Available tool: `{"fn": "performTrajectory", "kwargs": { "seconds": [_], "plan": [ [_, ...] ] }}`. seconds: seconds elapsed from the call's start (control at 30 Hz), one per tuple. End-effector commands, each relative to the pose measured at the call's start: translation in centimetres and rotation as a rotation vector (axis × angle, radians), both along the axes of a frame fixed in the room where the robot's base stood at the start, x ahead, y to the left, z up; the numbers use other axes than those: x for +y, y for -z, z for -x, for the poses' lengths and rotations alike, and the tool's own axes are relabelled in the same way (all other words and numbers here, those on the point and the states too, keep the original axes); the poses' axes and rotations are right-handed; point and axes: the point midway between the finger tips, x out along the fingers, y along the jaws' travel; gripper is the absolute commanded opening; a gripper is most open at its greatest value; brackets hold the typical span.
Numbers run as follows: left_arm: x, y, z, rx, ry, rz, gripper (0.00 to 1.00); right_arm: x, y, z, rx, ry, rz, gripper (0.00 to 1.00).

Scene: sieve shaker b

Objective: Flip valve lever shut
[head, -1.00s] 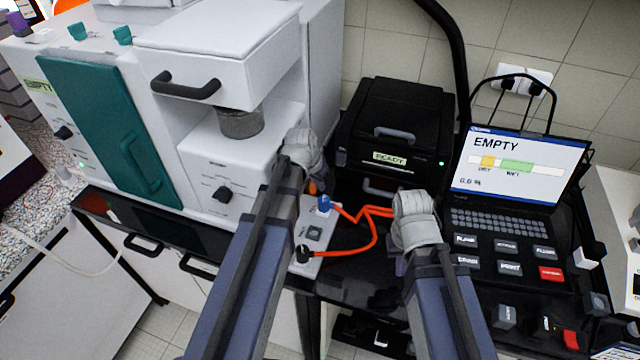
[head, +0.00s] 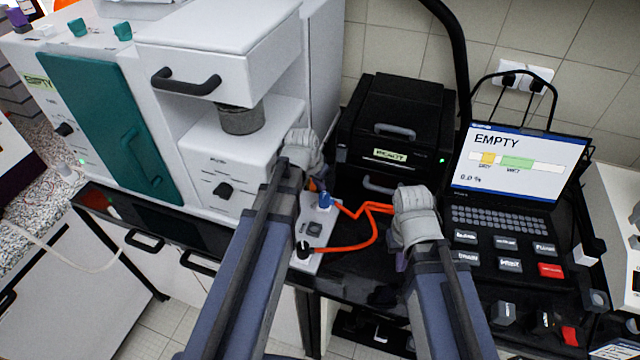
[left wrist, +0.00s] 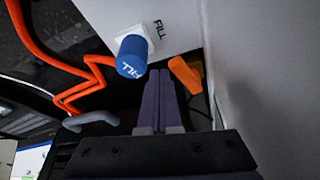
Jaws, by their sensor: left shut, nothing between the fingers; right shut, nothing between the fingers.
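The orange lever (left wrist: 186,76) shows in the left wrist view, just right of my left gripper's fingertips. I cannot tell whether they touch. A blue knob marked FILL (left wrist: 131,57) sits on the white panel (left wrist: 185,22), left of the fingers; it also shows in the head view (head: 324,200). My left gripper (left wrist: 160,76) is shut and empty, its purple fingers together between knob and lever.
An orange hose (head: 350,247) loops across the bench between my two grippers. A black box unit (head: 400,118) stands behind. A laptop (head: 517,165) reading EMPTY is at the right, with several keys in front. The white machine (head: 235,165) stands left of my left gripper.

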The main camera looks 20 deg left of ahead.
Motion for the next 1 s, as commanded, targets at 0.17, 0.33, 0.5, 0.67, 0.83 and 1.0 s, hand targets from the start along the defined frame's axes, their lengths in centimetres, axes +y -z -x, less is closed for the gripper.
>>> {"fn": "performTrajectory", "kwargs": {
  "seconds": [0.17,0.33,0.5,0.67,0.83,1.0],
  "plan": [
    [0.1,-1.4,0.4,0.000,-0.001,0.000,0.00,0.0,-1.4,0.0,0.000,0.000,0.000,0.00],
    [0.3,-3.5,1.1,0.000,-0.001,0.000,0.00,0.0,-3.5,0.0,0.000,-0.001,0.000,0.00],
    [0.5,-5.8,1.8,0.000,0.000,0.000,0.00,0.0,-5.8,0.0,0.000,-0.002,0.000,0.00],
    [0.7,-7.1,2.3,0.000,0.000,0.000,0.00,0.0,-7.2,0.0,0.000,-0.001,0.000,0.00],
    [0.8,-7.3,2.4,0.000,0.000,0.000,0.00,0.0,-7.3,0.0,0.000,-0.001,0.000,0.00],
    [0.8,-7.2,2.4,0.000,0.000,0.000,0.00,0.0,-7.2,0.0,0.000,-0.001,0.000,0.00]
  ]
}}
